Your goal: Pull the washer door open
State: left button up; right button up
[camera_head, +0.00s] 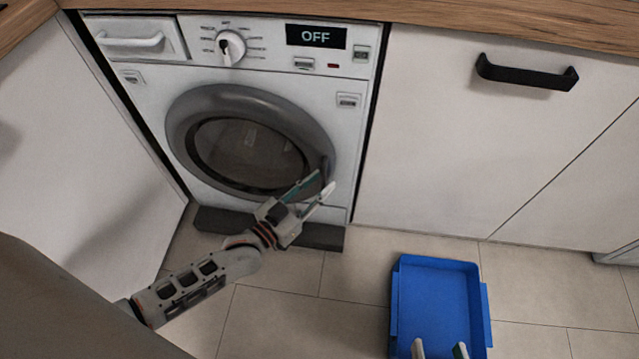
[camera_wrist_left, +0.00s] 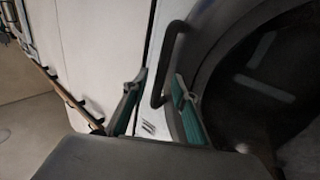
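The washer door (camera_head: 240,145) is round, with a grey ring and dark glass. It looks shut against the white washer front. In the left wrist view its dark handle (camera_wrist_left: 163,62) curves out at the ring's edge, and part of the door ring (camera_wrist_left: 205,55) shows to the right. My left gripper (camera_head: 323,183) is open at the right edge of the door. In the left wrist view its two teal-padded fingers (camera_wrist_left: 160,85) are apart, with the handle lying between their tips; contact is not clear. My right gripper (camera_head: 439,349) shows only its two separated fingertips at the bottom edge.
The washer panel (camera_head: 270,45) has a dial and a display reading OFF. A blue tray (camera_head: 440,290) lies on the tiled floor, below my right gripper. White cabinet fronts (camera_head: 470,140) stand beside the washer. Floor (camera_head: 300,310) left of the tray is clear.

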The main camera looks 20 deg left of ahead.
pick_arm(q)
grip_shut()
